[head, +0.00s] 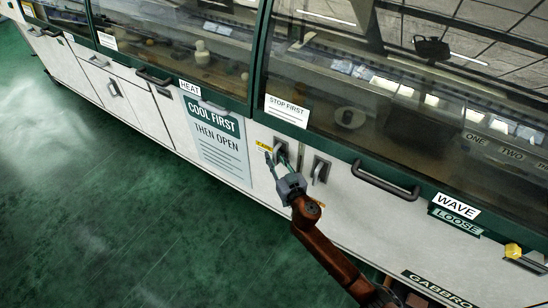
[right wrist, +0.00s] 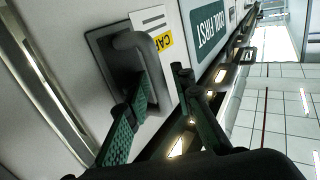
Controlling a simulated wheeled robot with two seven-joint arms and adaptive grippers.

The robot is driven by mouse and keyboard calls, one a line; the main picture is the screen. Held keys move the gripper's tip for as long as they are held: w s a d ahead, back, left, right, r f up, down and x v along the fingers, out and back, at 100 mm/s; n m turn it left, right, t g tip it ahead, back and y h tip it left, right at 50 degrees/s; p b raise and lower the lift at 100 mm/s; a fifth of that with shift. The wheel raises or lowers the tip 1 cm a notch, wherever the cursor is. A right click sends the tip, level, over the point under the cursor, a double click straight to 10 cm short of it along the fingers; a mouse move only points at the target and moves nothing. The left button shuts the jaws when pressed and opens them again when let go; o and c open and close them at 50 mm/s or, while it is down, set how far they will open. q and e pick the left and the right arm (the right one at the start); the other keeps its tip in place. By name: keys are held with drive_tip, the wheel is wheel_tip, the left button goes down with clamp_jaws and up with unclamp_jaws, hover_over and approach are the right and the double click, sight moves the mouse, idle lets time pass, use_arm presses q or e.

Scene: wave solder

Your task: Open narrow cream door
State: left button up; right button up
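A cream front panel with a grey recessed loop handle (head: 280,148) is at the middle of the machine, beside a small yellow label. I cannot make out a narrow door's edges around it; the panel looks closed. In the right wrist view the handle (right wrist: 152,62) is close, at upper left. My right gripper (head: 276,157) is at this handle. Its two green fingers are apart (right wrist: 165,78); the left fingertip overlaps the handle recess and the right one is beyond the bar. Whether either touches is unclear. My left gripper is out of view.
A second recessed handle (head: 321,169) and a dark bar handle (head: 385,181) are to the right. A "COOL FIRST THEN OPEN" sign (head: 215,135) is to the left. Glass windows (head: 400,85) run above. The green floor (head: 110,200) is clear.

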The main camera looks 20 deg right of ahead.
drive_tip(key=shift+c, duration=0.3)
clamp_jaws()
idle(0.3)
